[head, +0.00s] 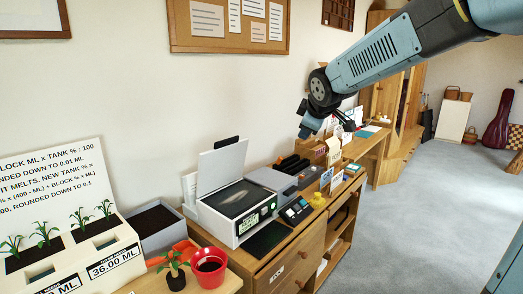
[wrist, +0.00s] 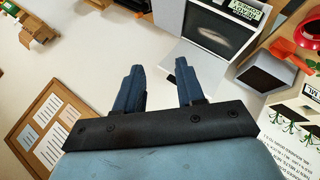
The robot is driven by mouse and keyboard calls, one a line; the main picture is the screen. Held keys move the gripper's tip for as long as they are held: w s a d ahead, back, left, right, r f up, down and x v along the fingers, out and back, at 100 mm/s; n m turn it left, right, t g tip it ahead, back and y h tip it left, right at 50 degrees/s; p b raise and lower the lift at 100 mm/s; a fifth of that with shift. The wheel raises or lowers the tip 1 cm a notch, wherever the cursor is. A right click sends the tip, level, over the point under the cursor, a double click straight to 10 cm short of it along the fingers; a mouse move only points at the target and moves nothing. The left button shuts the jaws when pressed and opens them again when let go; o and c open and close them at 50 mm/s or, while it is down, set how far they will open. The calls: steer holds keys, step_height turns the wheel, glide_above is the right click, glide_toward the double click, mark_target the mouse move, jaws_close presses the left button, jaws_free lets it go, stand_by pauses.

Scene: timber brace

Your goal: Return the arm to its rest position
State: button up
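My arm reaches in from the upper right of the head view, above the wooden desk (head: 275,270). My gripper (head: 307,130) hangs in the air above the desk's far part, near the wall. In the wrist view my gripper (wrist: 157,80) shows two dark blue fingers standing apart, with nothing between them. The gripper touches nothing that I can see.
Below stand a white machine with a raised lid (head: 238,200), a yellow duck (head: 318,200), a red pot (head: 209,268) and a planter (head: 75,255). A corkboard (head: 228,27) hangs on the wall.

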steer(key=s+d+f+m+g, duration=0.1)
steer(key=s+d+f+m, duration=0.1)
steer(key=s, duration=0.8)
steer(key=s+d+f+m+g, duration=0.1)
steer(key=s+d+m, duration=0.4)
steer(key=s, duration=0.5)
steer(key=s+d+f+m+g+h, duration=0.1)
steer(key=s+d+f+m+g, duration=0.1)
steer(key=s+m, duration=0.4)
steer(key=s+d, duration=0.1)
steer(key=s, duration=0.3)
steer(key=shift+s+d+f, duration=0.2)
steer(key=shift+s+f, duration=0.15)
steer(key=shift+s, duration=0.05)
